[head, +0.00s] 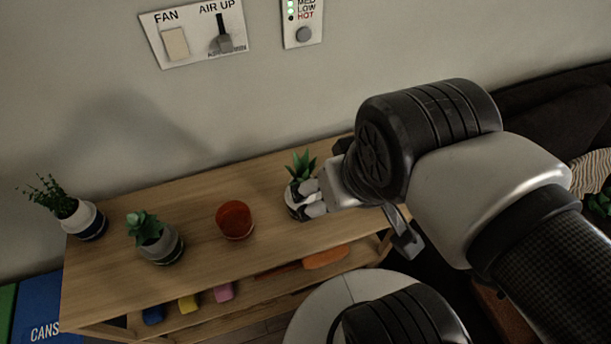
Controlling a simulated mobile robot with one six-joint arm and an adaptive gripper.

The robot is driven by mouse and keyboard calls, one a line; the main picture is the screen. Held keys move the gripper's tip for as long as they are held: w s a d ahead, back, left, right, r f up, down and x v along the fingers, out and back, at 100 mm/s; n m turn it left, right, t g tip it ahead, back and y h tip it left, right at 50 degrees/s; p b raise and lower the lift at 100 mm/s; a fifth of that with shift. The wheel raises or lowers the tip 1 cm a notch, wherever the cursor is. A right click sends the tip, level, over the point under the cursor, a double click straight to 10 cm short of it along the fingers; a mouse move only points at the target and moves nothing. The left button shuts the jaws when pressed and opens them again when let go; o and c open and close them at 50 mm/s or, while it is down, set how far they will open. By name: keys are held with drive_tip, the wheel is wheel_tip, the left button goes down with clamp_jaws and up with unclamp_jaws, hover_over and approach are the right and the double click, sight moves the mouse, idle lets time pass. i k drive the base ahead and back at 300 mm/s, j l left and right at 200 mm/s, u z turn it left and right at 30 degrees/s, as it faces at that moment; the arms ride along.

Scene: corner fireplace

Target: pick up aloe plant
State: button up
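A small spiky green plant, which looks like the aloe plant (301,168), stands upright in a white and dark pot near the right end of the wooden shelf top. My gripper (308,199) comes in from the right at the pot. Its light grey fingertips show in front of and beside the pot and cover part of it. I cannot tell whether the fingers touch the pot or have closed on it. The pot appears to rest on the shelf top.
The wooden shelf (180,190) also holds a red-brown pot (235,219), a succulent in a grey pot (160,246) and a leafy plant (80,218). Coloured blocks (223,292) lie on the lower shelf. The wall with switch panels (197,33) stands behind. A blue CANS bin (40,305) is at lower left.

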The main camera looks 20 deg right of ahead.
sight(304, 169)
drive_tip(key=j+z, duration=0.35)
drive_tip(key=j, duration=0.3)
drive_tip(key=k+j+z, duration=0.1)
drive_tip(key=j+z, duration=0.2)
drive_tip(key=j, duration=0.4)
